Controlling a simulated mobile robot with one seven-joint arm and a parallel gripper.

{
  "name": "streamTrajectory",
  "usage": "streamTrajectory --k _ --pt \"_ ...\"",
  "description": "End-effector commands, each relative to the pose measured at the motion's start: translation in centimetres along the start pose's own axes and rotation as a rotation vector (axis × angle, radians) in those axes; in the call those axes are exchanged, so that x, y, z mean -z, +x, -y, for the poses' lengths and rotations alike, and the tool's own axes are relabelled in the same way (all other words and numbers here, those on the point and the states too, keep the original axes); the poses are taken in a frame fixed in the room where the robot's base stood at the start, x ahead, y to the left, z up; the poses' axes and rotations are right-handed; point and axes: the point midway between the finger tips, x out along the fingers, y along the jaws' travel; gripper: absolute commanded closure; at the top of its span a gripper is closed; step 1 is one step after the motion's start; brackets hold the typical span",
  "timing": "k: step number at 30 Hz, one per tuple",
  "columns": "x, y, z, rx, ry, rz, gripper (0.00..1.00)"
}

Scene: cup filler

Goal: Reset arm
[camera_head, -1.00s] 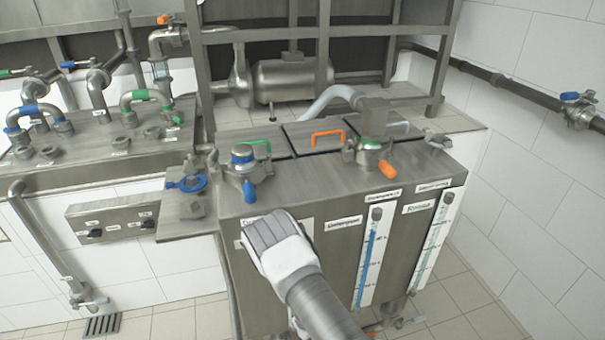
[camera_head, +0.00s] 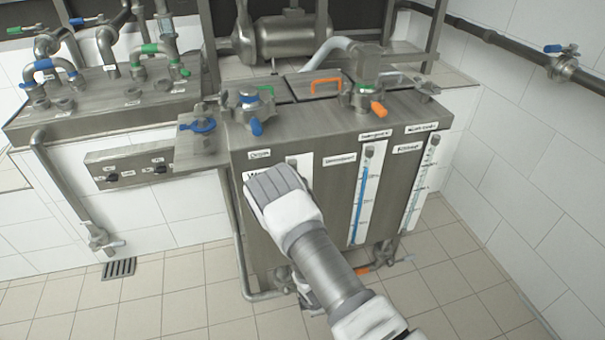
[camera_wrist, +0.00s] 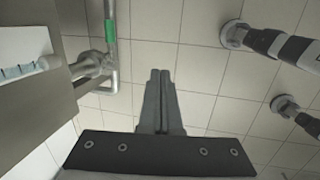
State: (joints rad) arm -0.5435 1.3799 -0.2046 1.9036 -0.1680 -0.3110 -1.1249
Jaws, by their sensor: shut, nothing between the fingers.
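My gripper (camera_wrist: 159,100) shows in the wrist view with its two fingers together and nothing between them. Tiled floor lies beyond the fingertips there. In the head view my arm reaches up from the lower right, and its end is in front of the metal tank (camera_head: 290,140). The fingers themselves cannot be made out in the head view. Part of the tank's front is hidden behind my arm.
The tank carries a blue-handled valve (camera_head: 254,112), an orange-handled valve (camera_head: 368,98) and blue-scaled level gauges (camera_head: 367,190). A pipe with a green band (camera_wrist: 110,30) runs left of my fingers. A metal counter (camera_head: 110,90) stands left. Floor is open at right (camera_head: 470,270).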

Motion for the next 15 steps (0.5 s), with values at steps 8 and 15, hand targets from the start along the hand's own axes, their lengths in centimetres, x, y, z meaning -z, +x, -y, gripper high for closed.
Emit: streamTrajectory --k 8,15 --pt "-1.3 -8.4 -6.9 -0.043 0.257 -0.006 1.0" --pt "-3.4 -17.1 -11.0 -0.069 0.5 -0.022 1.0"
